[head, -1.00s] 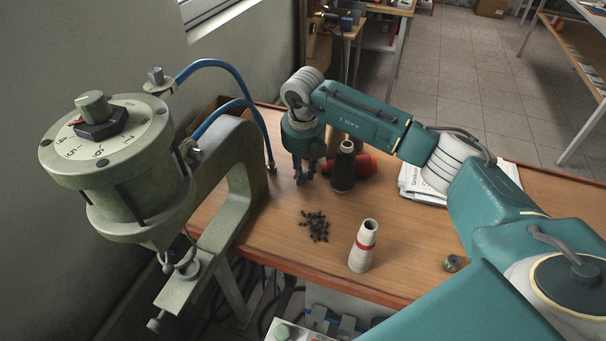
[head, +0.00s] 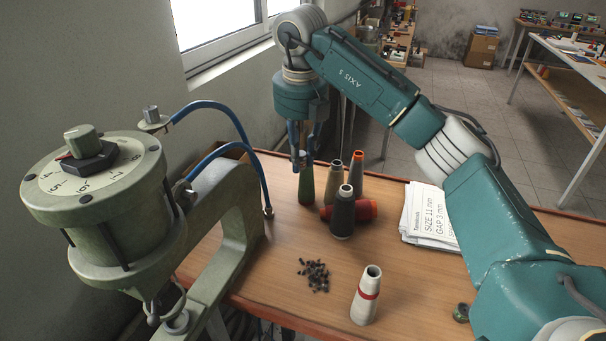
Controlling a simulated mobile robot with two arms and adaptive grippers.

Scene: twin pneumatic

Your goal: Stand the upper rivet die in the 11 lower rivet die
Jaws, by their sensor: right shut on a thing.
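My right gripper (head: 303,163) hangs fingers down above the back of the table. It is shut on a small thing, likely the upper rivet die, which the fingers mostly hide. A green cone stands directly below or behind the fingertips; I cannot tell how far apart they are. A small greenish, ring-like metal piece (head: 462,313) lies at the table's right front, partly cut off by my arm. It may be the 11 lower rivet die, but no marking is readable. My left gripper is not in view.
A green press (head: 110,205) with blue hoses stands at the left. A black cone (head: 342,215), a lying red cone (head: 367,209) and a white cone (head: 366,300) stand or lie on the table (head: 265,290). Dark rivets (head: 314,275) and papers (head: 428,228) lie around.

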